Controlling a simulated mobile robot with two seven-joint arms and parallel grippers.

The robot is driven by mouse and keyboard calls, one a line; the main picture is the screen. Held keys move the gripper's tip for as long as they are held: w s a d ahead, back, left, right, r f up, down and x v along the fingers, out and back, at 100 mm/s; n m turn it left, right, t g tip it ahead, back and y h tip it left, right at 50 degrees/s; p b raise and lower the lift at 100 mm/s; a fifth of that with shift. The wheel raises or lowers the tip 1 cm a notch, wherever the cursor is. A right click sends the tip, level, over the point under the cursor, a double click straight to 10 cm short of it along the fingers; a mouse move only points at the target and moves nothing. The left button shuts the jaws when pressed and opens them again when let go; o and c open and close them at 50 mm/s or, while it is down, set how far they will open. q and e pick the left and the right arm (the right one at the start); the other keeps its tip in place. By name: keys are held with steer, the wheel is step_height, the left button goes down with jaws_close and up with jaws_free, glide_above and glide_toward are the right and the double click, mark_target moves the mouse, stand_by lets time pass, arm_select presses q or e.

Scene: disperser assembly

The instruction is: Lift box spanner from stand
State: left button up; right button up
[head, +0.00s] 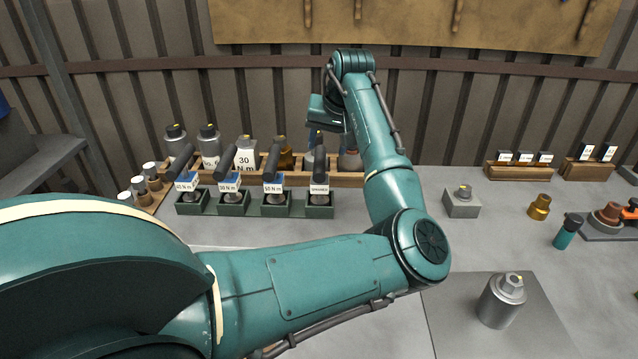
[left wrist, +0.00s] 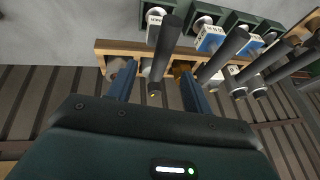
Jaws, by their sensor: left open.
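The box spanner (head: 320,163) stands tilted in the rightmost slot of the dark green stand (head: 250,210), behind a white label that reads like "spanner". Its dark cylindrical handle shows in the left wrist view (left wrist: 166,42). The spanner's lower end is hidden in the stand.
Several similar dark-handled tools (head: 228,165) with blue labels fill the other slots to the left. A wooden rack (head: 215,173) with bottles stands close behind. A grey block (head: 462,202) and a metal part (head: 502,300) on a plate are to the right.

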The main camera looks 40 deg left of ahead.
mark_target(321, 159)
arm_select(q)
steer(key=x, duration=0.8)
steer(key=shift+s+a+f+p, duration=0.1)
steer(key=shift+a+p, duration=0.15)
steer(key=shift+p, duration=0.1)
jaws_close()
